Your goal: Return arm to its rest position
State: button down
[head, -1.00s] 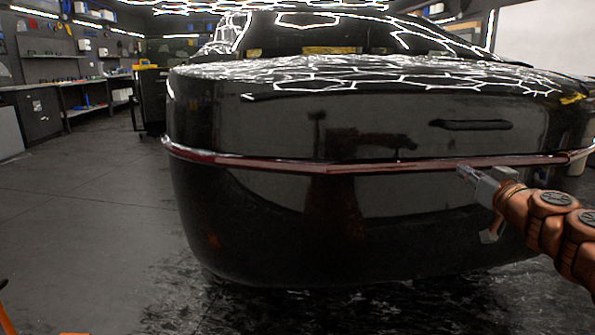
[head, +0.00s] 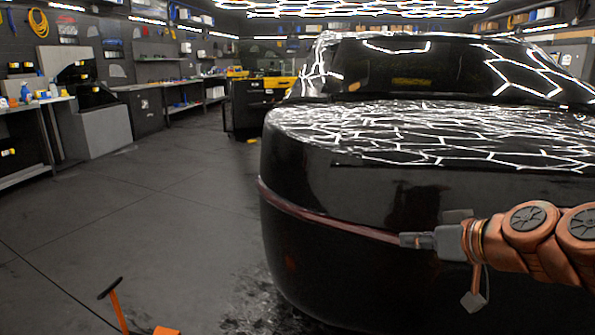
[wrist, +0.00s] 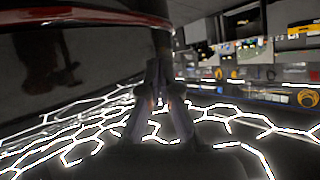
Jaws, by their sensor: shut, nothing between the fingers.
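My gripper (head: 412,240) is at the right of the head view, on my copper-coloured arm reaching in from the right edge. It appears in front of the rear of a glossy black car (head: 350,205); whether it touches the car cannot be told. Its fingers are shut with nothing between them. In the wrist view my gripper (wrist: 158,68) points forward with its fingers together, and the dark car body (wrist: 80,60) with its red strip fills the upper left. That view looks tilted or upside down, with the ceiling lights low in the picture.
An orange-handled tool (head: 116,303) stands at the lower left. Workbenches (head: 30,105) and cabinets line the left wall. A dark tool cart (head: 250,105) stands beyond the car's left side.

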jog(key=s+a+r+g+h+p, duration=0.1)
jog(key=s+a+r+g+p, duration=0.3)
jog(key=s+a+g+p, duration=0.6)
jog(key=s+d+r+m+g+h+p, duration=0.1)
jog(key=s+d+r+m+h+p, duration=0.1)
jog(key=s+p, duration=0.7)
jog(key=s+d+r+m+g+h+p, duration=0.1)
jog(key=s+d+r+m+h+p, duration=0.1)
jog(key=s+p, duration=0.8)
notch_tip(320, 180, up, 3)
jog(key=d+h, duration=0.1)
jog(key=d, duration=0.1)
jog(key=shift+s+d+g, duration=0.25)
jog(key=shift+d+g, duration=0.05)
jog(key=shift+d, duration=0.1)
